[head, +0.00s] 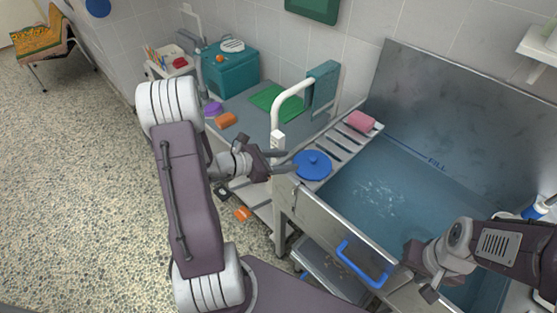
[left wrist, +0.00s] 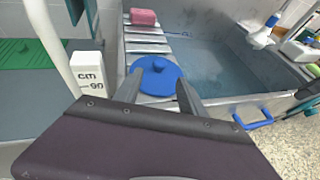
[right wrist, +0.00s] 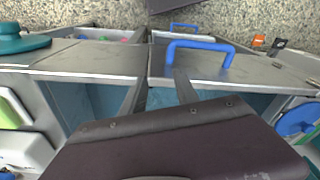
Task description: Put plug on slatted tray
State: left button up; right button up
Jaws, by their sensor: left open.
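The plug (head: 312,165) is a round blue disc with a small knob on top. It lies flat on the near end of the pale slatted tray (head: 337,147), which runs along the left side of the tub. My left gripper (head: 287,162) is open at the plug's left edge. In the left wrist view the plug (left wrist: 158,77) shows just beyond and between the open fingers, and I cannot tell whether they touch it. My right gripper (head: 421,272) is over the tub's front right part. In the right wrist view its fingers (right wrist: 160,82) are apart with nothing between them.
A pink sponge (head: 361,121) sits on the tray's far end. A white curved rail (head: 292,92) stands beside the tray. A blue handle (head: 363,263) sticks out from the tub's front. A teal box (head: 231,70) stands at the back left. The tub's inside is mostly clear.

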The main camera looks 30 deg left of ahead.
pick_arm(q)
jog(key=s+d+f+m+g, duration=0.2)
jog(key=s+d+m+g, duration=0.7)
jog(key=s, duration=0.3)
jog(key=s+a+m+y, duration=0.1)
jog(key=m+y, duration=0.1)
jog(key=m, duration=0.4)
jog(key=s+a+m+y, duration=0.1)
jog(key=m+y, duration=0.2)
jog(key=m, duration=0.3)
jog(key=s+a+m+y, duration=0.2)
jog(key=m+y, duration=0.1)
jog(key=m, duration=0.4)
jog(key=shift+f+g, duration=0.25)
jog(key=shift+g, duration=0.05)
